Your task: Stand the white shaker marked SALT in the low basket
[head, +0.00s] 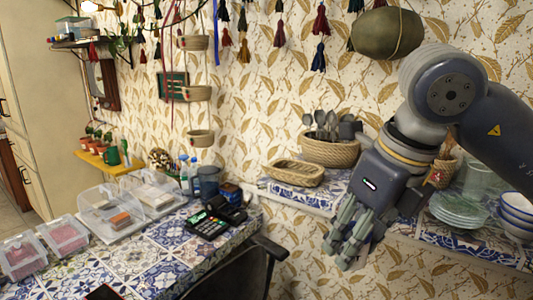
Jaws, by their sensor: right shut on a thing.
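The low basket (295,172) is an oval wicker one. It sits on the tiled wall shelf in the middle of the head view, left of my right gripper. My right gripper (346,246) comes in from the right and hangs in front of the shelf, fingers pointing down and to the left. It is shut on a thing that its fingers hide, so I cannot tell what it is. I cannot make out a white shaker marked SALT anywhere. My left gripper is not in view.
A taller basket of dark utensils (331,149) stands behind the low basket. Stacked plates (458,213) and blue-white bowls (516,212) stand on the shelf at right. A tiled counter at left holds a card terminal (207,224) and clear boxes (110,209).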

